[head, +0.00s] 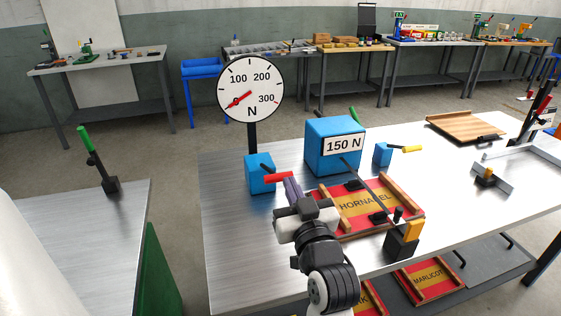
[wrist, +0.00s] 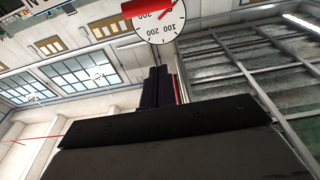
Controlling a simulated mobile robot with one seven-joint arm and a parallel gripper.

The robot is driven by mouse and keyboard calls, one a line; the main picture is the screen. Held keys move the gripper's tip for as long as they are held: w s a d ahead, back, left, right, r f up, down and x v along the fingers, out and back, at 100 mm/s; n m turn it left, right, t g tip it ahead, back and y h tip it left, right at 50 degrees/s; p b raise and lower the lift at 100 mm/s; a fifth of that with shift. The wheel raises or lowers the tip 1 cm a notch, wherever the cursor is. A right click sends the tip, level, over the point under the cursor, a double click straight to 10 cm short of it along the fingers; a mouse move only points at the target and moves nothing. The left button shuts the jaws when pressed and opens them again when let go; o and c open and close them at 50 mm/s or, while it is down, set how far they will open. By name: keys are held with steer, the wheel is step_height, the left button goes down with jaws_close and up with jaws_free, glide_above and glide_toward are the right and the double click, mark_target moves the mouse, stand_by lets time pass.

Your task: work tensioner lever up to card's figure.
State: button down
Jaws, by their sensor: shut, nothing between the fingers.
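The white round dial (head: 251,90) stands on a black post, marked 100, 200, 300 and N. Its red needle points to the lower left, at the low end below 100. A card (head: 344,144) reading "150 N" is on the large blue box (head: 322,155). A red-handled lever (head: 278,178) comes out of the small blue block (head: 259,172) by the dial post. My gripper (head: 291,186) is shut and empty, its fingertips just beside the red handle; contact is unclear. In the wrist view the red handle (wrist: 145,8) lies beyond the fingertips (wrist: 158,72), before the dial (wrist: 165,27).
A red and gold HORNABEL plate (head: 362,206) lies between wooden strips right of my gripper. A yellow-handled block (head: 383,155), a green lever handle (head: 355,115) and a black and yellow clamp (head: 403,240) stand around it. The bench top (head: 230,235) is clear at left.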

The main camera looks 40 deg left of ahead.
steer(key=shift+d+f, duration=0.1)
steer(key=shift+f, duration=0.2)
steer(key=shift+w, duration=0.1)
step_height(320, 180, up, 2)
steer(key=p, duration=0.5)
glide_above(281, 175)
steer(key=shift+s, duration=0.45)
steer(key=f, duration=0.3)
steer(key=d+f, duration=0.1)
steer(key=shift+s+f, duration=0.25)
steer(key=shift+s, duration=0.05)
